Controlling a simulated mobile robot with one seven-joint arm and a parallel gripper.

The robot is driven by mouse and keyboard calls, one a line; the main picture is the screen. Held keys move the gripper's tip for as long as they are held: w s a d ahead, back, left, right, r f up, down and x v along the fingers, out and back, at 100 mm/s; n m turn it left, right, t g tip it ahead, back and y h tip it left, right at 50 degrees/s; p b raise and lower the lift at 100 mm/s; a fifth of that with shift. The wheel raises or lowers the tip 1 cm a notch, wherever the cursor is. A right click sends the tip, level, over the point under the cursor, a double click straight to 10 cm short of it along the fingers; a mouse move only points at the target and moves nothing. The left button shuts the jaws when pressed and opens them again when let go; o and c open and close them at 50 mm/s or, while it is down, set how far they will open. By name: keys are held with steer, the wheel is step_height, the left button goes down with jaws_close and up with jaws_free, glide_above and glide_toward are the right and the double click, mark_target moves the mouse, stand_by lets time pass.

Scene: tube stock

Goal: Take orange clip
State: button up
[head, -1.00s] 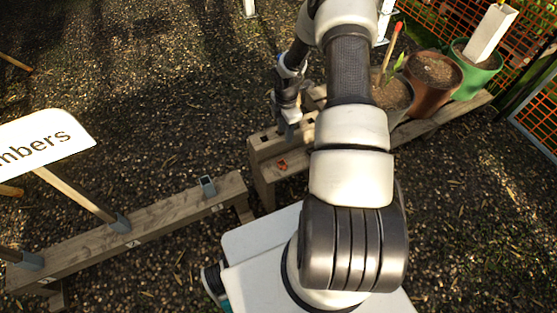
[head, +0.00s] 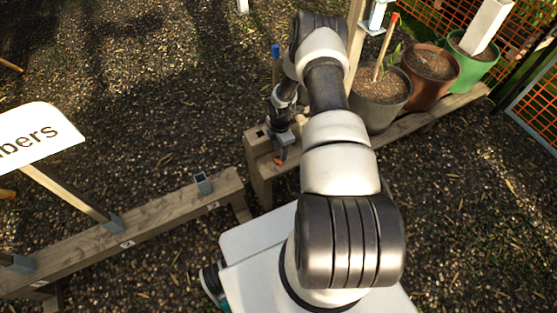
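The small orange clip (head: 278,161) lies on the wooden bench near its left end, in the middle of the head view. My gripper (head: 281,154) points down right at the clip, with its fingertips at or just above it. The fingers are small and partly dark here, so I cannot tell whether they are open or touching the clip. The gripper hides part of the clip.
The wooden bench (head: 430,119) carries a grey pot (head: 378,112), a brown pot (head: 428,83) and a green pot (head: 474,73) to the right. A lower beam (head: 150,228) with grey brackets and a white sign (head: 40,137) stands at left. A blue-tipped stake (head: 276,52) rises behind my gripper.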

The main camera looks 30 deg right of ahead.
mark_target(279, 160)
step_height(279, 160, down, 4)
steer(key=shift+a+r, duration=0.15)
steer(key=shift+r, duration=0.05)
steer(key=c, duration=0.8)
steer(key=shift+r, duration=0.3)
